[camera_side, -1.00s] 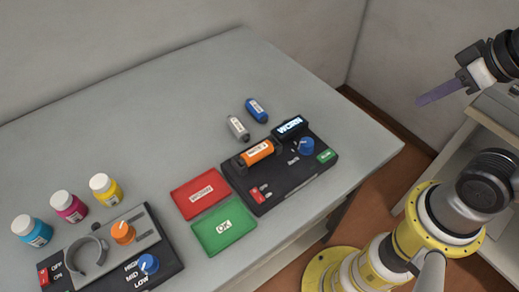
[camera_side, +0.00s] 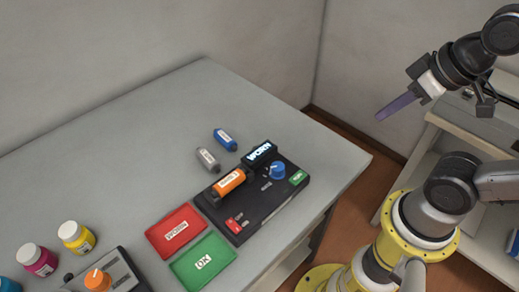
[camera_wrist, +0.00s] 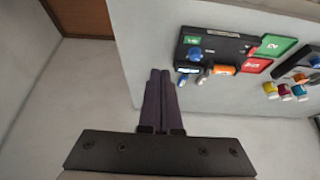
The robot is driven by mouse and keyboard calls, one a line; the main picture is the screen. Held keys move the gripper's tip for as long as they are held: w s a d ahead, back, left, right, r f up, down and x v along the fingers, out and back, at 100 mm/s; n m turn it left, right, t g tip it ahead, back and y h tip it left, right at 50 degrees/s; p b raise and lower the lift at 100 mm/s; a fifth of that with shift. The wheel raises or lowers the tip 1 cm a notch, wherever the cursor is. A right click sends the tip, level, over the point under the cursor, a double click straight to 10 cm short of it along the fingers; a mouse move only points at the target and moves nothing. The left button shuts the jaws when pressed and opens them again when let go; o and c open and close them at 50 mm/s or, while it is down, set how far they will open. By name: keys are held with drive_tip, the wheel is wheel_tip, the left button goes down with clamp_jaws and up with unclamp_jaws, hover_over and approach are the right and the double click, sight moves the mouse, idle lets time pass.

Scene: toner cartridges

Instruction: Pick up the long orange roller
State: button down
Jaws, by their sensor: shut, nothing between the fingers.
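The long orange roller (camera_side: 229,183) lies on a black device (camera_side: 262,196) on the grey table, at the device's left part. It also shows small in the wrist view (camera_wrist: 224,70). My gripper (camera_side: 380,117) is in the air at the upper right of the side view, well apart from the roller. Its purple fingers are together with nothing between them. In the wrist view the fingers (camera_wrist: 158,75) lie side by side, to the left of the device.
A grey roller (camera_side: 207,159) and a blue roller (camera_side: 225,139) lie behind the device. A red tray (camera_side: 176,231) and a green tray (camera_side: 203,263) sit beside it. A blue knob (camera_side: 278,171) and a "WORN" display (camera_side: 261,152) rise from the device. Bottles stand at left.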

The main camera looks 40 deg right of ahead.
drive_tip(key=shift+c, duration=1.8)
unclamp_jaws()
